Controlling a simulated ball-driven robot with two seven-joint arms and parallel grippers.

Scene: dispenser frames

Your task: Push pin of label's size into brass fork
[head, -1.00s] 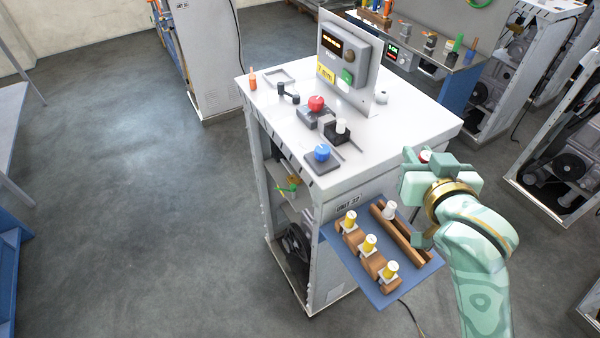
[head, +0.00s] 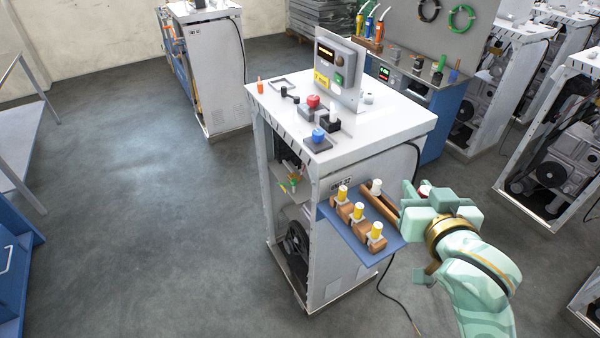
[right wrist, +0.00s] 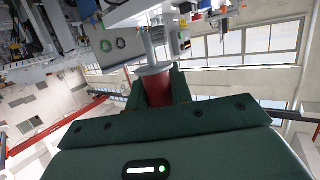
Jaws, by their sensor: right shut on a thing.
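My right gripper (head: 424,190) is shut on a red-handled pin (head: 425,188), right of the shelf of the unit. In the right wrist view the pin's red handle (right wrist: 158,90) sits between the fingers, with a grey collar (right wrist: 155,69) and a pale shaft beyond it. A yellow label (head: 321,79) is on the upright panel; its writing is too small to read. Three yellow-topped pins (head: 342,192) stand in wooden blocks on the blue shelf (head: 388,246). A white-topped piece (head: 375,186) stands by a wooden rail. I cannot make out the brass fork. My left gripper is not in view.
The unit's white top (head: 385,122) carries a red knob (head: 313,101), a blue knob (head: 318,135) and a black block (head: 330,123). A black cable (head: 397,300) hangs below the shelf. The floor on the left is open. Other units stand behind and at right.

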